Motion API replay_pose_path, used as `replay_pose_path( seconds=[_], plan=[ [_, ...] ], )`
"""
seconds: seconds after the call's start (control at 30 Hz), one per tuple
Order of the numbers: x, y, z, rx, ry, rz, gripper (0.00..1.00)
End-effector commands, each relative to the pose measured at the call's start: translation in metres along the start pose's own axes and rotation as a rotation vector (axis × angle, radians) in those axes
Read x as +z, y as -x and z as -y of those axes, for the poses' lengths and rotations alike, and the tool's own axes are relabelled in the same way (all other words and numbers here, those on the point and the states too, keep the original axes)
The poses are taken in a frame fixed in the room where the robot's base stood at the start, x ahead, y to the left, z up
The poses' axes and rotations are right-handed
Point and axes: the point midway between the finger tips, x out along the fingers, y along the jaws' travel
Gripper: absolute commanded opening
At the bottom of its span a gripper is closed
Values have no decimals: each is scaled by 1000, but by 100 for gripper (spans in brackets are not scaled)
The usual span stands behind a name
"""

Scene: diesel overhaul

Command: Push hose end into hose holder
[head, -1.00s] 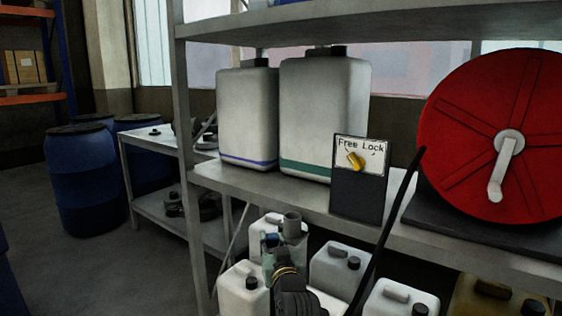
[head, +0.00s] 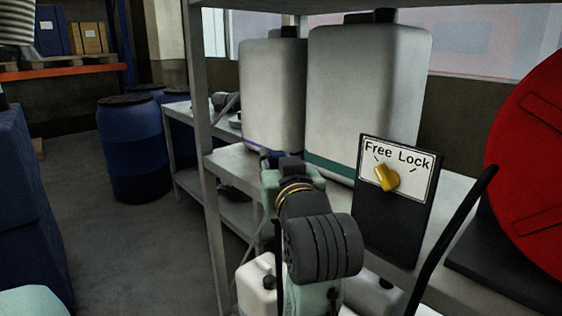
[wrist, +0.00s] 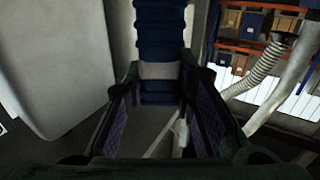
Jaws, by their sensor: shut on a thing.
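In the wrist view, my gripper (wrist: 160,88) has its two dark fingers on either side of a blue ribbed piece (wrist: 160,28) with a grey band. It is shut on this piece, which runs up out of the picture. I cannot confirm that this is the hose end. In the head view, my arm stands in front of the shelf and hides the fingers and most of what they hold. I cannot make out a hose holder for certain in either view.
A shelf holds two white canisters (head: 362,90), a "Free Lock" panel (head: 396,205) with a yellow knob, and a red reel (head: 535,160). Blue drums (head: 137,150) stand behind on the left. A grey corrugated hose (wrist: 258,66) hangs at right in the wrist view.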

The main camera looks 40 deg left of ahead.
Motion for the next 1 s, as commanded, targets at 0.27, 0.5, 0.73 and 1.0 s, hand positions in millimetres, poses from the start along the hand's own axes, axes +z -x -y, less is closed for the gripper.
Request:
replay_pose_path(
  seconds=[0.27, 0.5, 0.73, 1.0],
  plan=[
    [15, -19, -33, 2, -2, -3, 0],
    [40, -32, -54, 0, -2, -3, 0],
    [36, -33, -59, 0, 1, -3, 0],
    [36, -33, -61, 0, 0, -3, 0]
  ],
)
